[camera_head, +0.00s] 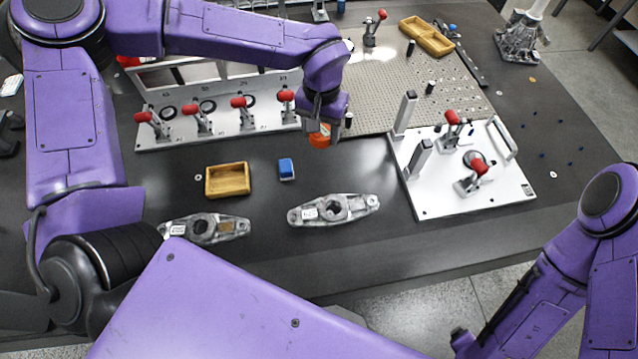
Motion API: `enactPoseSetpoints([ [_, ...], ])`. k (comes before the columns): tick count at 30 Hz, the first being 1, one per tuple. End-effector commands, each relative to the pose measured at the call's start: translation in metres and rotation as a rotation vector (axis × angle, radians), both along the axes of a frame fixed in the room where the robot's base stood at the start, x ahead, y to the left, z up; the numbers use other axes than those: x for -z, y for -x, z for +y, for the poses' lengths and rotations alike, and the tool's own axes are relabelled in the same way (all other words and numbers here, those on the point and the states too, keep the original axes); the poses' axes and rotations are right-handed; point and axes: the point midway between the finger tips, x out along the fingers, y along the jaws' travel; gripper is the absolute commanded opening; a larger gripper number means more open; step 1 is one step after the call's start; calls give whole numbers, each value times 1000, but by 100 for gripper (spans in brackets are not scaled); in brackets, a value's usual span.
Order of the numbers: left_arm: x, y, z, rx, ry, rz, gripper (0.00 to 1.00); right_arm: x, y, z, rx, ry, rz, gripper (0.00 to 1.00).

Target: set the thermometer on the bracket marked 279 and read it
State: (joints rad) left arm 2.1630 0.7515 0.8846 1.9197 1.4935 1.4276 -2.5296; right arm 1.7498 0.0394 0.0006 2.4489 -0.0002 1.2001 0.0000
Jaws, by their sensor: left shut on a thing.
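My left gripper (322,128) is shut on an orange-red thing (319,139), which I take to be the thermometer. It is held over the dark table, just right of the clamp plate; the fingers hide part of it, and I cannot see a display. Two grey metal brackets lie on the table towards the front edge. The right bracket (362,204) has a white label and a round hole; the left bracket (232,228) has a white label and a brown patch. Both labels are too small to read. My right arm shows at the lower right, but its gripper is out of view.
A small wooden tray (228,192) and a blue block (286,170) lie between the brackets and the clamp plate (265,119) with red-handled clamps. A white fixture plate (440,207) with posts and clamps stands at right. A perforated plate (440,80) lies behind.

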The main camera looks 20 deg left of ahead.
Motion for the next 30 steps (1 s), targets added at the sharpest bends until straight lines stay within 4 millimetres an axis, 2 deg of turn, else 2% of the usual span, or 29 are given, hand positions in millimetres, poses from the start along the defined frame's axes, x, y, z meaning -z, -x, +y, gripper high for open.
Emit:
enactPoseSetpoints([
  [1,-7,11,-9,-36,-4,5,24,-20,1,0,0,0,1,81],
  [3,-4,31,-24,-128,-5,8,24,-40,1,0,0,0,1,81],
  [5,0,55,-36,-217,-7,9,24,-58,0,0,1,1,2,81],
  [9,7,118,-57,-409,-9,8,24,-90,0,0,1,1,2,81],
  [13,10,169,-65,-549,-8,7,24,-108,0,0,0,0,1,81],
  [17,11,200,-67,-638,-7,5,24,-117,0,0,0,0,1,81],
  [20,13,211,-68,-676,-6,3,24,-116,0,0,0,0,1,81],
  [22,20,210,-68,-690,-5,-2,24,-105,0,0,0,1,0,81],
  [25,31,201,-68,-703,-3,-12,24,-74,0,0,0,1,0,81],
  [30,35,192,-68,-704,-4,-13,24,-32,0,0,0,0,1,81],
])
